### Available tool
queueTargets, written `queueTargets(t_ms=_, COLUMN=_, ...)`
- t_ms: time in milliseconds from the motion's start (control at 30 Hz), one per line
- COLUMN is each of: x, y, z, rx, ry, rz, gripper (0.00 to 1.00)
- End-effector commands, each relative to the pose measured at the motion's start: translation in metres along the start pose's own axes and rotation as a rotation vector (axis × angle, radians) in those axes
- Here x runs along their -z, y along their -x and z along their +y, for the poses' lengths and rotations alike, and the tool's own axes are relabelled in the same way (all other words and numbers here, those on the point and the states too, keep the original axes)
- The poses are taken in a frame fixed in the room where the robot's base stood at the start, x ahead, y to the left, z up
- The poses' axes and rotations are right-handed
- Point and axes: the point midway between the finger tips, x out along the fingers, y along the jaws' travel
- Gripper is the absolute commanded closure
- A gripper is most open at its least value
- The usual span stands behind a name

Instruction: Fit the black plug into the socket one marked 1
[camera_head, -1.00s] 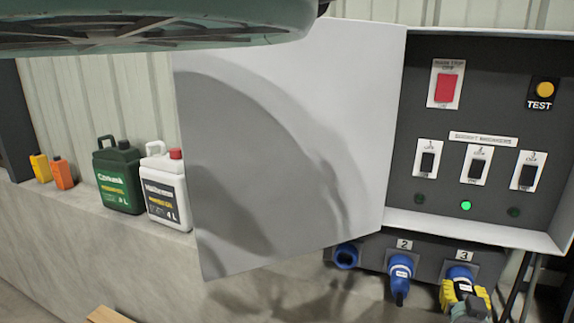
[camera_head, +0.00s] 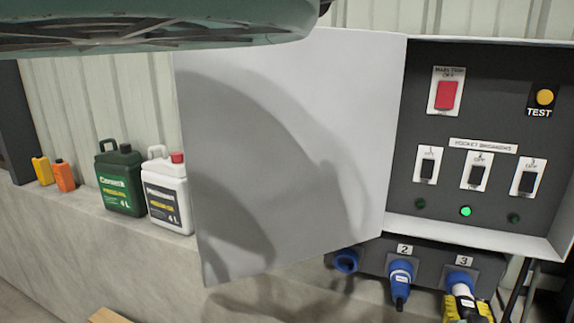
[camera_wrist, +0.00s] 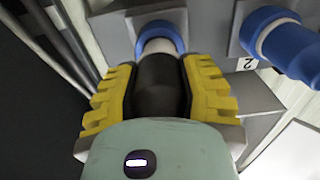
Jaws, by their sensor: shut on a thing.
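The black plug (camera_wrist: 158,85), with a white band, is between the yellow-padded fingers of my gripper (camera_wrist: 158,98). Its white end meets the blue collar of the socket marked 3 (camera_head: 459,279). I cannot tell how deep it sits. In the head view the plug (camera_head: 464,300) and the gripper (camera_head: 468,307) are at the bottom edge, partly cut off. A blue socket (camera_head: 347,261) at the left end of the row looks empty. Its number is hidden by the cabinet door. A blue plug (camera_head: 400,283) sits in the socket marked 2; it also shows in the wrist view (camera_wrist: 290,45).
The open grey door (camera_head: 290,150) hangs left of the breaker panel (camera_head: 460,120), close to the left socket. A green lamp (camera_head: 466,211) is lit under the middle breaker. A green can (camera_head: 121,180), a white can (camera_head: 167,195) and orange bottles (camera_head: 64,176) stand on the ledge.

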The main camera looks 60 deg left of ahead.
Motion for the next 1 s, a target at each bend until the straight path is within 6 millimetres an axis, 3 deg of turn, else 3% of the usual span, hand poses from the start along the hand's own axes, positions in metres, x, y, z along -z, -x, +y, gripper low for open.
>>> queueTargets(t_ms=700, x=0.000, y=0.027, z=0.001, rx=-0.003, ry=0.001, rz=-0.001, gripper=1.00)
queueTargets(t_ms=1000, x=0.000, y=0.028, z=0.001, rx=-0.002, ry=0.001, rz=0.000, gripper=1.00)
